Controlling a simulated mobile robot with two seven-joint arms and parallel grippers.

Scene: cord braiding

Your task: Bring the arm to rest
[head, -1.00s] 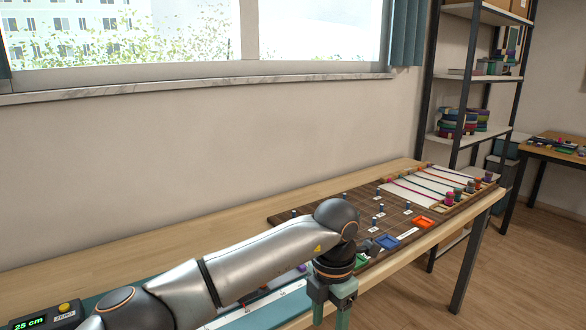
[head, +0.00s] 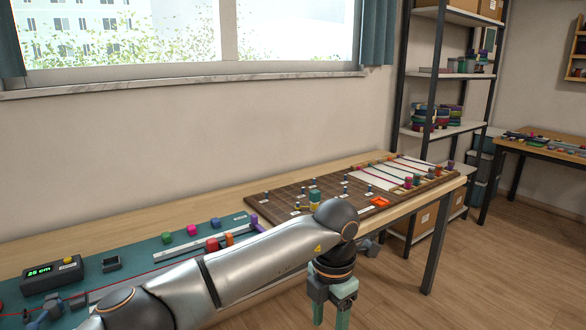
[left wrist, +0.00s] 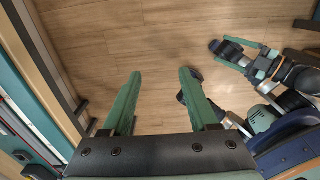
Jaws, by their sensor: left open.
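My left arm crosses the head view from the left, and its gripper (head: 336,306) hangs pointing down beyond the table's front edge, over the floor. In the left wrist view its two green fingers (left wrist: 161,88) stand apart with only wooden floor between them. The left gripper is open and empty. In the left wrist view, another arm of mine shows at the right with green fingers, the right gripper (left wrist: 240,53), low over the floor; its jaw opening is too small to judge.
The long wooden table (head: 120,237) carries a dark peg board (head: 285,203) with pegs and cords, a teal mat (head: 140,262), several coloured blocks and a 25 cm display box (head: 52,275). A shelf rack (head: 437,75) and second table (head: 550,147) stand beyond. Floor (head: 490,270) is clear at the right.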

